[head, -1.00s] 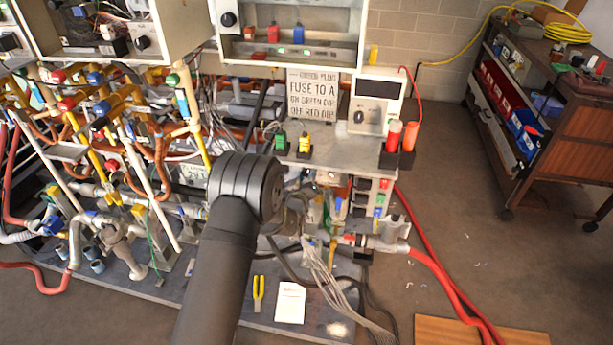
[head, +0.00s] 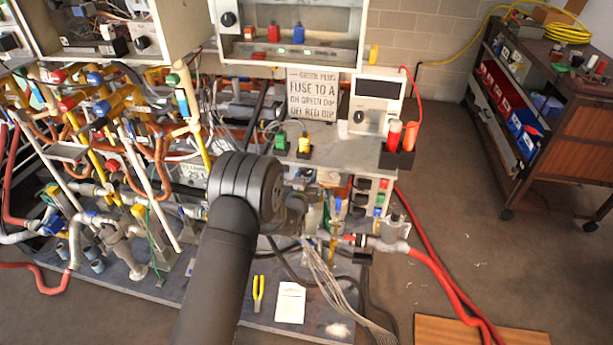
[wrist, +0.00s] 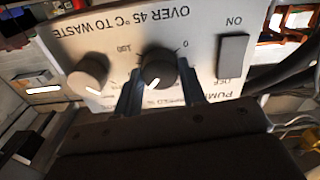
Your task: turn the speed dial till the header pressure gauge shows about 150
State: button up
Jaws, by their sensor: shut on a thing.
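The speed dial (wrist: 159,66) is a round black knob with a white pointer line, on a pale panel in the wrist view. The panel lettering appears upside down, with 100 and 0 marked around the dial. The pointer slants toward the lower left of the picture. My gripper (wrist: 160,90) is shut on the dial, one finger on each side. In the head view my arm's dark link and joint hide the gripper and dial. I cannot make out a header pressure gauge or its reading in either view.
Beside the dial are a cream knob (wrist: 90,73) and a grey rocker switch (wrist: 233,56). In the head view a beige meter box (head: 364,115) stands behind a holder with red cylinders (head: 410,136). Pipes crowd the left. A cart (head: 545,150) stands right, with open floor before it.

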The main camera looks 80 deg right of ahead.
jog(key=shift+m, duration=0.9)
jog(key=shift+r, duration=0.1)
jog(key=o, duration=1)
jog(key=shift+a, duration=0.1)
jog(key=a, duration=1.7)
